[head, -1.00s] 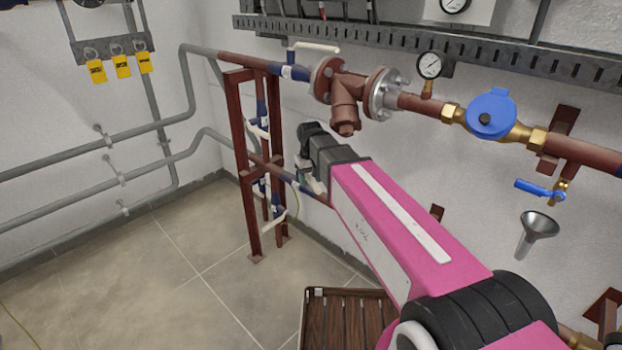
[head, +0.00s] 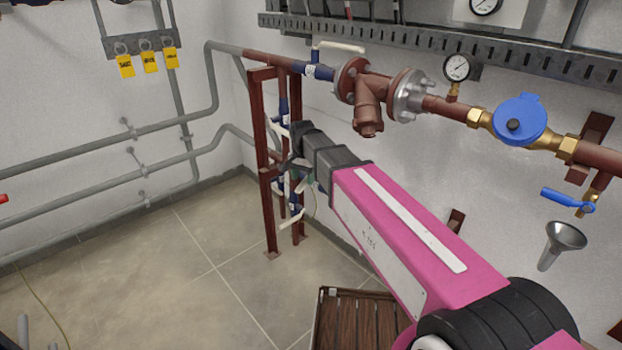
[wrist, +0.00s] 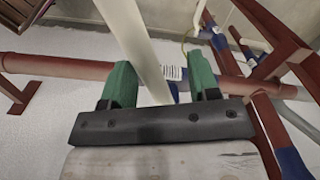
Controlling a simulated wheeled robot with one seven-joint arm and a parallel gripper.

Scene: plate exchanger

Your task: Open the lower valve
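The lower pipe's valve has a blue body with a white label (wrist: 172,73) and a long white lever handle (wrist: 135,40). In the wrist view the handle runs down from the top edge into the space between my gripper's (wrist: 160,80) two green fingers. The fingers are wide apart, with gaps beside the handle. The dark palm bar hides the handle's near end. In the head view my gripper (head: 303,183) is low beside the red pipe stand, and my arm hides most of this valve. The upper valve (head: 318,71) has a white handle (head: 340,46) lying along its pipe.
The red pipe stand (head: 268,190) is close to my gripper, with small blue valves (head: 295,200) on it. A strainer (head: 368,105) and pressure gauge (head: 456,68) are on the upper pipe. A wooden slatted stand (head: 345,325) is below my arm. The tiled floor at left is mostly clear.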

